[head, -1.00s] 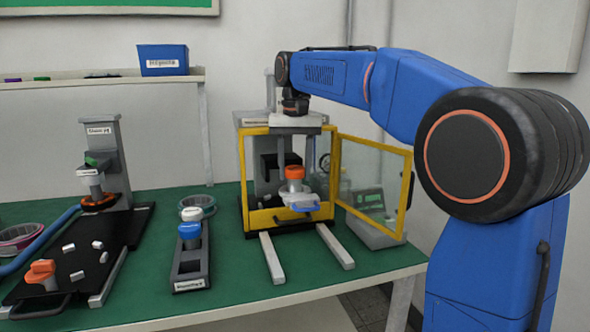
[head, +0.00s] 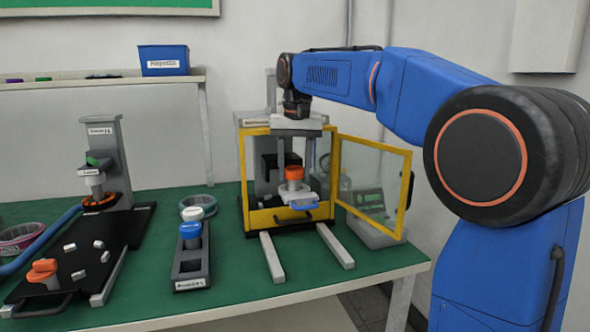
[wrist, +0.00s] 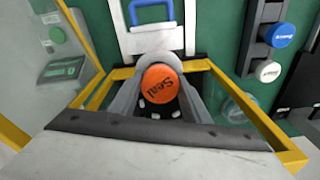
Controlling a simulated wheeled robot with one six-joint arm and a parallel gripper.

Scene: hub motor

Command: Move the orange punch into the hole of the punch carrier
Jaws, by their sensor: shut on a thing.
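An orange punch (head: 294,173) with a round top sits low inside the yellow-framed cabinet. In the wrist view the orange punch (wrist: 160,90) shows dark lettering on its top, between two grey fingers. My gripper (wrist: 162,102) is shut on the punch from above, reaching down at the cabinet's top. Below the punch is a white slide with a blue handle (head: 305,206), which also shows in the wrist view (wrist: 152,12). The punch's lower end is hidden, so I cannot tell whether it sits in a hole. I cannot tell for certain which part is the punch carrier.
The cabinet's yellow door (head: 408,190) stands open to the right. Two pale rails (head: 335,246) run forward. A grey stand (head: 192,262) with blue and white knobs is on the left. Further left is a black board (head: 80,265) with another orange knob (head: 42,268).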

